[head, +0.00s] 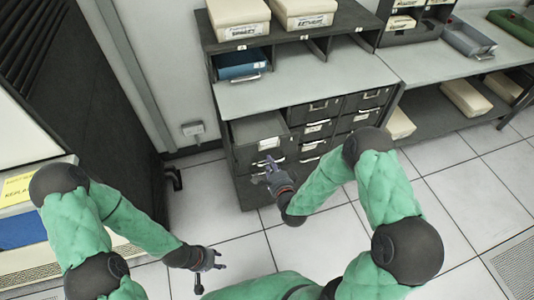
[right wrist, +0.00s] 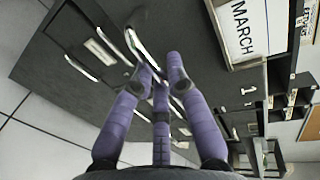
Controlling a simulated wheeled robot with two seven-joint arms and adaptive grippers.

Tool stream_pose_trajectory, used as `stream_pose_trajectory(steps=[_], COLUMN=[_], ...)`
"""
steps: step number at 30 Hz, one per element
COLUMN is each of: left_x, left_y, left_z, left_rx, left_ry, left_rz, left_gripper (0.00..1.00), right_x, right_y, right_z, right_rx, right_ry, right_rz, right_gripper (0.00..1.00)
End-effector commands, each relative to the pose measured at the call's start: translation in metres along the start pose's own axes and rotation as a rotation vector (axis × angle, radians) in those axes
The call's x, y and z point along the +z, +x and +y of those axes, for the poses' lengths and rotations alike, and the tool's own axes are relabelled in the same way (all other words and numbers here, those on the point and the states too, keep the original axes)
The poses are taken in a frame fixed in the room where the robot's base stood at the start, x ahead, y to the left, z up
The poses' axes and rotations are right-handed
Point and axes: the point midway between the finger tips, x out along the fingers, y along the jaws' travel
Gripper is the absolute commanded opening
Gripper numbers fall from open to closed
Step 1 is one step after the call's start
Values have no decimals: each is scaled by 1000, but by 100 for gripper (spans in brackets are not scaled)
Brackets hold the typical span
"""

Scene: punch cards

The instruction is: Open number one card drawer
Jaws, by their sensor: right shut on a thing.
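The card cabinet's top-left drawer (head: 258,130) stands partly out, its inside showing in the head view. My right gripper (head: 272,170) is at the front of this drawer. In the right wrist view, its purple fingers (right wrist: 158,80) are shut on a curved metal handle (right wrist: 132,46) on a dark drawer front. A white figure 1 (right wrist: 248,91) shows on a dark surface to the right of the fingers. My left gripper (head: 208,265) hangs low over the floor, apart from the cabinet, with its fingers spread and nothing in them.
Other closed drawers (head: 320,128) are right of the open one. The grey cabinet top (head: 300,80) is clear; a blue box (head: 242,64) sits in the shelf behind it. A dark cabinet stands at left. Tiled floor (head: 235,225) lies in front.

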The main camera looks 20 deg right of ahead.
Motion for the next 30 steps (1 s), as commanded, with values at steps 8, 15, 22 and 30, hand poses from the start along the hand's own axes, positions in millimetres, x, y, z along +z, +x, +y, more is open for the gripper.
stream_pose_trajectory(steps=[8, 15, 22, 30], left_x=[-1, 0, 0, 0], left_y=[-2, -2, -2, -2], left_z=[1, 1, 1, 1], left_rx=[0, 0, 0, 0], left_ry=[0, 0, 0, 0], left_rz=[1, 1, 1, 1], left_gripper=[40, 40, 40, 40], right_x=[-1, 0, 0, 0], right_y=[-49, -68, -71, -71], right_z=[10, 14, 15, 15], right_rx=[4, 2, 2, 2], right_ry=[2, 1, 1, 1], right_rz=[2, 2, 1, 1], right_gripper=[0, 0, 0, 35])
